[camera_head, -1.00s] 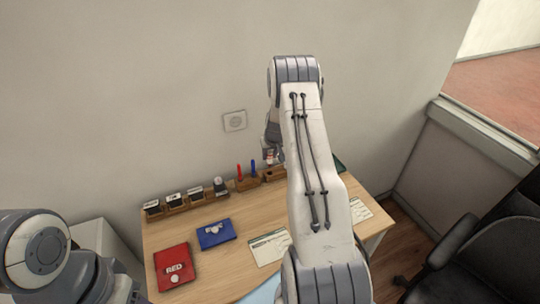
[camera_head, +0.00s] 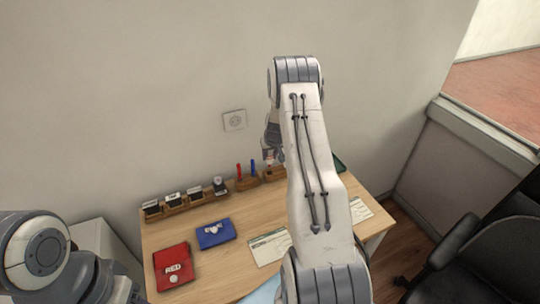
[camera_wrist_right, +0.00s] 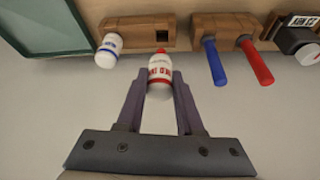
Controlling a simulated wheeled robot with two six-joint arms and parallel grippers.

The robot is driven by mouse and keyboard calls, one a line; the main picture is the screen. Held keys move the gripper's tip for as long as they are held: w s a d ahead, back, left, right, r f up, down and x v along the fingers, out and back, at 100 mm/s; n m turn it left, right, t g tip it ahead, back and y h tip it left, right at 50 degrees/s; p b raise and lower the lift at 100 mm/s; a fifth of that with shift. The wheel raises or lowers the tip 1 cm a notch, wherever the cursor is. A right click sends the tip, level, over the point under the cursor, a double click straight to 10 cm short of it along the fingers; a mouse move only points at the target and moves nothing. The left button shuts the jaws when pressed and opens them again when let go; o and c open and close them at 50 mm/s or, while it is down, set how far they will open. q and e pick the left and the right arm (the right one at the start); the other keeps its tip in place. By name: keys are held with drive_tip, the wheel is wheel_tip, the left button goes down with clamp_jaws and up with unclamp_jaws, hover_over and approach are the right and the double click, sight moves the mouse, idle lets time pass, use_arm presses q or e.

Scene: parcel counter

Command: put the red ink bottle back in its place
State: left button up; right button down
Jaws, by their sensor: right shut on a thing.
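The red ink bottle (camera_wrist_right: 160,73), white with a red label and red end, is held between the two fingers of my right gripper (camera_wrist_right: 159,82) in the right wrist view. Its red end points at the wooden ink holder (camera_wrist_right: 133,24), beside a square opening there; whether they touch I cannot tell. In the head view my right gripper (camera_head: 270,150) is over the holder (camera_head: 274,174), partly hidden by my right arm. A blue-labelled bottle (camera_wrist_right: 109,50) is at the holder's other end. My left arm shows at lower left, its fingers out of view.
A pen holder (camera_wrist_right: 205,27) with a blue pen (camera_wrist_right: 214,62) and a red pen (camera_wrist_right: 256,62) stands close beside. Stamps (camera_head: 172,200) line the desk's back left. A red pad (camera_head: 174,268), a blue pad (camera_head: 215,234) and slips lie in front. A green tray (camera_wrist_right: 38,28) is near.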

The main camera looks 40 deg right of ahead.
sight(271, 162)
drive_tip(key=shift+f+b, duration=2.4)
drive_tip(key=shift+f, duration=0.2)
drive_tip(key=c, duration=0.8)
unclamp_jaws()
drive_tip(key=shift+o, duration=0.2)
drive_tip(key=shift+p+v, duration=0.85)
drive_tip(key=shift+v, duration=1.75)
